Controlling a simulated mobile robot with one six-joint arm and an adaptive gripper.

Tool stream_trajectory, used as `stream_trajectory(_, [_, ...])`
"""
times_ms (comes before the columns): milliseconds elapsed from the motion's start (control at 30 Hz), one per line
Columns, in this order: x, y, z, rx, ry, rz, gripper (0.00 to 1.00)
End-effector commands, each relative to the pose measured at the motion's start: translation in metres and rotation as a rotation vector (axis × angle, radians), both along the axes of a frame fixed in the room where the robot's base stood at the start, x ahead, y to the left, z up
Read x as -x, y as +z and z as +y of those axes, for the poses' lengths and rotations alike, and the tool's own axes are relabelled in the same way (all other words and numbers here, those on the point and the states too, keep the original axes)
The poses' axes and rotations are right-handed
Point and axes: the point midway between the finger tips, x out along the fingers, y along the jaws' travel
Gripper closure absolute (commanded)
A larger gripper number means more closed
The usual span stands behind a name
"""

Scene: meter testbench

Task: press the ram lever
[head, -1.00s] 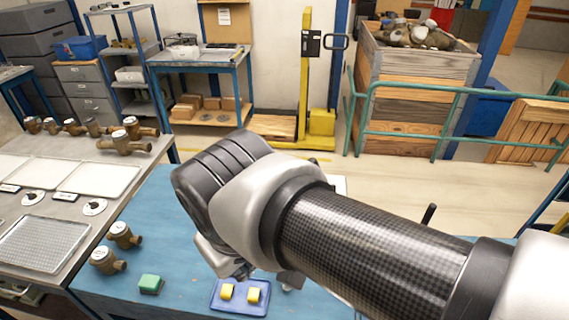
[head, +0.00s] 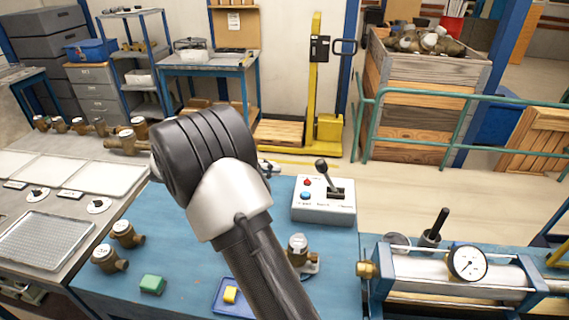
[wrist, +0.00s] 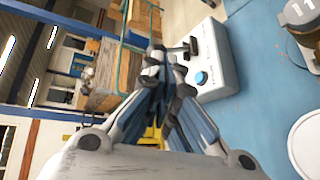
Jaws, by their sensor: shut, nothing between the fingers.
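A grey-white control box (head: 323,208) stands on the blue bench in the head view, right of my wrist. It carries an upright black-knobbed lever (head: 325,178), a red button (head: 307,182) and a blue button (head: 305,195). The box (wrist: 212,62) also shows in the wrist view, beside my fingertips, with its lever (wrist: 188,47) and blue button (wrist: 201,78). My gripper (wrist: 162,75) is shut and empty; I see no clear contact with the box. In the head view my wrist mostly hides it. Another black handle (head: 440,223) stands by the clamping rig; labels are too small to read.
The rig with a cylinder (head: 415,268) and gauge (head: 467,263) fills the right front. A brass meter (head: 298,249) stands before the box. Two more meters (head: 125,233), a green block (head: 152,284) and a yellow block on a blue tray (head: 222,297) lie left and front.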

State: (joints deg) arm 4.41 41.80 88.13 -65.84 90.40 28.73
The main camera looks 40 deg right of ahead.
Motion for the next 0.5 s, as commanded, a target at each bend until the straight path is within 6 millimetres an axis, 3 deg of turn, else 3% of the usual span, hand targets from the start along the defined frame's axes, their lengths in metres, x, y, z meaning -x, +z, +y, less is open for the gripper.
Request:
stream_trajectory(33, [-0.011,-0.017,-0.007,0.055,0.002,0.023,1.00])
stream_trajectory(200, [-0.042,-0.056,-0.026,0.258,0.031,0.067,1.00])
stream_trajectory(500, [-0.069,-0.110,-0.035,0.497,0.096,0.089,1.00])
